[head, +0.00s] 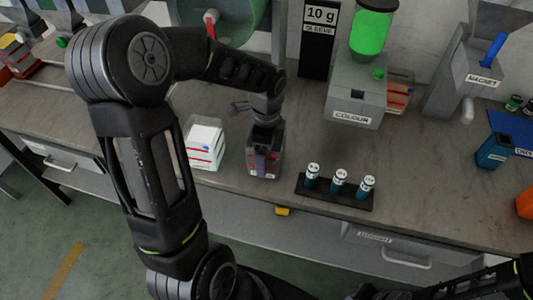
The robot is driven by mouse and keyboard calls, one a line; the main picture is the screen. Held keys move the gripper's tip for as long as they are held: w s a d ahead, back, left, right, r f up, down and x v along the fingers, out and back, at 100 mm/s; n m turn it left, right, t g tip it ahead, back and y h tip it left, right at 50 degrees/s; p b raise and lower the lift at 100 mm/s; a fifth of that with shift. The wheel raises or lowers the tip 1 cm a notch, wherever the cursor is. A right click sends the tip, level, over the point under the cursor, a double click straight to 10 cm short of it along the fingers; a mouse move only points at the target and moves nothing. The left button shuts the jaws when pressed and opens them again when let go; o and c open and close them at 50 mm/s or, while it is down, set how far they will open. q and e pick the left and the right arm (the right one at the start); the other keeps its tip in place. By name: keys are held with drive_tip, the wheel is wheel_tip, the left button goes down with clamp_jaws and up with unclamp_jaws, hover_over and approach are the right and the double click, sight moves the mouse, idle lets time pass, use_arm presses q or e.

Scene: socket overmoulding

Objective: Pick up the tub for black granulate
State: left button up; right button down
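A small dark tub (252,168) with a purple and reddish front stands on the grey worktop near its front edge, left of the middle. It looks like the granulate tub, but I cannot read any label on it. My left gripper (266,140) points down from above, right at the tub and overlapping its top. Its fingers blend with the dark tub, so I cannot tell whether they are open or shut on it. Of my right arm only dark links show at the bottom right; its gripper is not in view.
A white box with red marks (206,142) stands close left of the tub. A black rack (335,196) with three teal-and-white vials stands to the right. The COLOUR machine (352,100) and MAGNET unit (463,85) stand behind. Some bare worktop (420,170) lies right of the rack.

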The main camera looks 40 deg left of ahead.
idle(0.3)
use_arm(q)
drive_tip(key=c, duration=1.9)
drive_tip(key=shift+r, duration=0.15)
wheel_tip(320, 180, up, 10)
drive_tip(key=shift+f+b, duration=0.1)
drive_tip(key=shift+b, duration=0.25)
